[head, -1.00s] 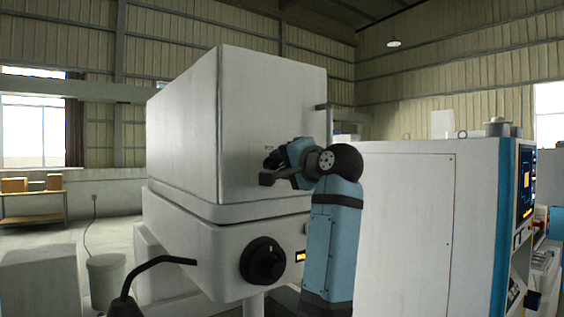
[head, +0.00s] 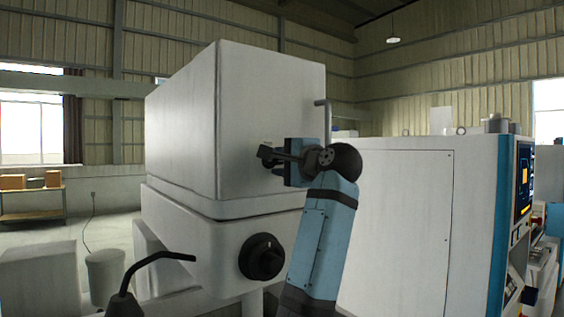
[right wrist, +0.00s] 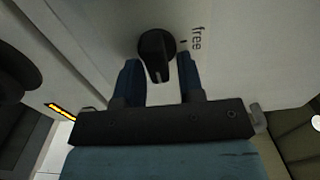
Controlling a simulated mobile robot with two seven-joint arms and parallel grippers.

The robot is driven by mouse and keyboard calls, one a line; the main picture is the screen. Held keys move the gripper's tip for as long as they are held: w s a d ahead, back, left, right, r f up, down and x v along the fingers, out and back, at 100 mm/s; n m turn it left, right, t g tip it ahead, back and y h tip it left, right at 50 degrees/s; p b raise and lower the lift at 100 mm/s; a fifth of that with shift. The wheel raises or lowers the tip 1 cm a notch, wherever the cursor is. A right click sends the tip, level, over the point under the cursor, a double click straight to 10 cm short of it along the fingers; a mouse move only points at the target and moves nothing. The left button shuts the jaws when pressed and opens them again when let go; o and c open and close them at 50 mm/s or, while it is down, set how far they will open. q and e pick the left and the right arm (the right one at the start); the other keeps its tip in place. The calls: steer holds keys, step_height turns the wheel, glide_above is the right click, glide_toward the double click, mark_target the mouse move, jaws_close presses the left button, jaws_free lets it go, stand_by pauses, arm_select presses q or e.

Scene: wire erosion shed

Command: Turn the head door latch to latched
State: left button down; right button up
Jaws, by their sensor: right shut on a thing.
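The head door latch is a small black knob with a pointer handle (right wrist: 157,52) on the pale door face of the white machine head (head: 272,110). My right gripper (right wrist: 157,78) has its blue fingers on either side of the handle and is shut on it. In the right wrist view the pointer's narrow end lies toward the gripper, away from the printed word "free" (right wrist: 197,38) and its short mark. In the head view my right gripper (head: 272,157) is at the door face and largely hides the latch. My left gripper is not in view.
A large black rotary knob (head: 262,257) is on the lower housing. A vertical bar handle (head: 322,115) stands at the door's right edge. A white cabinet (head: 400,220) is close on the right. A black bent tube (head: 155,260) rises at front left.

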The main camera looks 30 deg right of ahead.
steer(key=o, duration=0.6)
steer(key=shift+s, duration=0.1)
steer(key=shift+s+d, duration=0.1)
steer(key=shift+s, duration=0.25)
steer(key=s+d+b, duration=0.1)
steer(key=s+b, duration=0.3)
steer(key=s, duration=0.9)
steer(key=shift+d, duration=0.4)
steer(key=shift+w, duration=0.1)
